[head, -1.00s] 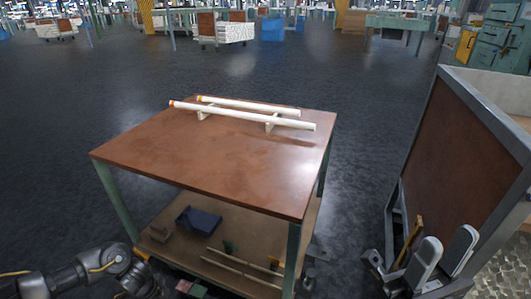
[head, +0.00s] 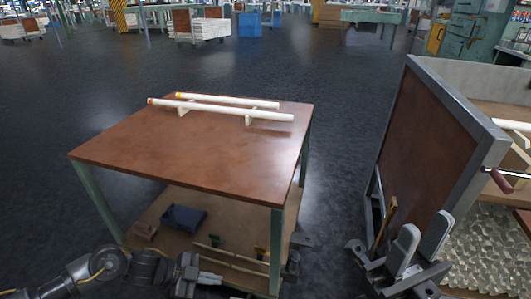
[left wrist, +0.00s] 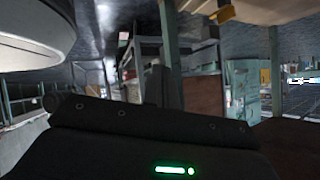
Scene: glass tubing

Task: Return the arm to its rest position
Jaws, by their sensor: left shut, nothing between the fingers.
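Two white glass tubes lie side by side on small pale supports on the brown table (head: 190,165). The front tube (head: 225,110) has an orange-red left end, and the rear tube (head: 225,99) has a yellow left end. My left gripper (head: 212,281) is low at the lower left, in front of the table's lower shelf and well below the tubes. It is shut and empty. My right gripper (head: 419,246) is at the lower right, with its two grey fingers upright and apart, nothing between them. The left wrist view shows no tube.
The lower shelf holds a dark blue bin (head: 184,217) and small parts. A large brown panel with a grey frame (head: 480,180) stands right of the table, beside my right gripper. Behind it is a bin of many clear glass pieces (head: 480,250). Dark floor is clear behind the table.

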